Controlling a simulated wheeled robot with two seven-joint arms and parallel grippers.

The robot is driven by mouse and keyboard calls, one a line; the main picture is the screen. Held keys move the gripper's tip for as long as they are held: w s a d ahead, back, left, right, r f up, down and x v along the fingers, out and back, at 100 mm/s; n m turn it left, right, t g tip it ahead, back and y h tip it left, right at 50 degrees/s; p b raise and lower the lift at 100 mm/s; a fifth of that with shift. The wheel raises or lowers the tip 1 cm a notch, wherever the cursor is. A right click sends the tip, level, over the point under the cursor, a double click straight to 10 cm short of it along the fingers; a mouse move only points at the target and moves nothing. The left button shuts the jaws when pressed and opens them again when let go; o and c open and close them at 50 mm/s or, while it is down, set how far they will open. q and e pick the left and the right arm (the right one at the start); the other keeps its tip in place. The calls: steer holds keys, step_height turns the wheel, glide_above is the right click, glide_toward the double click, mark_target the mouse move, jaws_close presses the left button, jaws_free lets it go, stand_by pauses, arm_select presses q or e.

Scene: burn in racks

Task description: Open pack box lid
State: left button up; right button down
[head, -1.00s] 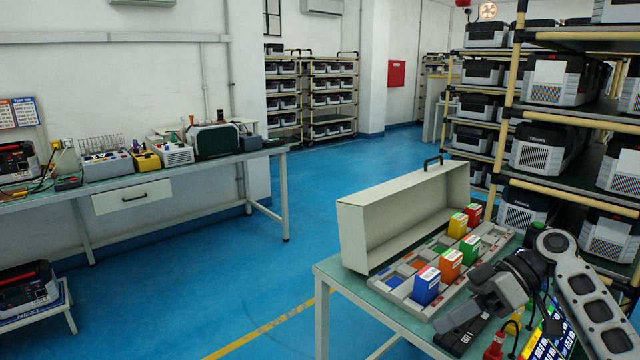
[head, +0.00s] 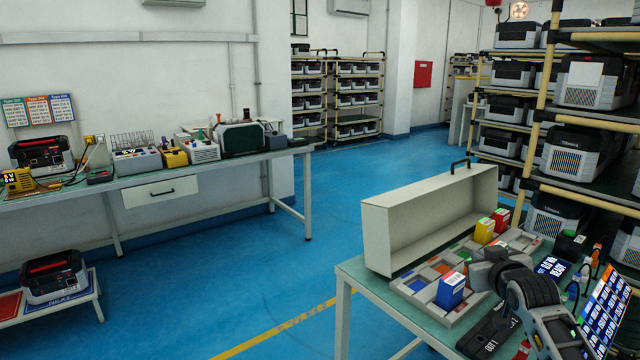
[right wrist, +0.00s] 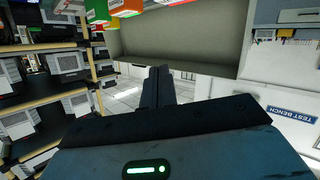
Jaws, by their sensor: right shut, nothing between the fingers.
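The pack box is a beige case with its lid (head: 430,222) standing upright and open, a dark handle (head: 460,165) on its top edge. Its compartment tray (head: 425,300) lies in front of the lid. A blue pack (head: 451,290), a yellow pack (head: 484,231) and a red pack (head: 501,219) sit in it. My right gripper (head: 482,276) is shut and empty over the tray, hiding part of it. In the right wrist view the closed fingers (right wrist: 158,76) point toward the lid's inner face (right wrist: 195,42). Contact is not visible. My left gripper is not in view.
The box stands on a green-topped table (head: 362,278). Black devices and a tilted label board (head: 604,308) are at its right. Shelves of units (head: 575,145) stand behind on the right. A workbench (head: 130,190) is at the left, with open blue floor between.

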steer(key=s+a+f+g+y, duration=0.1)
steer(key=s+a+f, duration=0.4)
steer(key=s+f, duration=0.2)
steer(key=s+a+f+n+g+y, duration=0.1)
steer(key=s+a+f, duration=0.4)
steer(key=s, duration=0.7)
steer(key=s+a+f+g+y, duration=0.1)
steer(key=s+a+f, duration=0.5)
steer(key=s+f, duration=0.4)
steer(key=shift+n, duration=0.3)
steer(key=c, duration=1.9)
jaws_free()
steer(key=s+a+f+g, duration=0.1)
steer(key=s+a, duration=0.1)
steer(key=s, duration=0.6)
steer(key=shift+a+y, duration=0.4)
steer(key=o, duration=0.4)
steer(key=shift+s+a+g, duration=0.1)
steer(key=shift+s+g, duration=0.2)
steer(key=shift+s, duration=0.05)
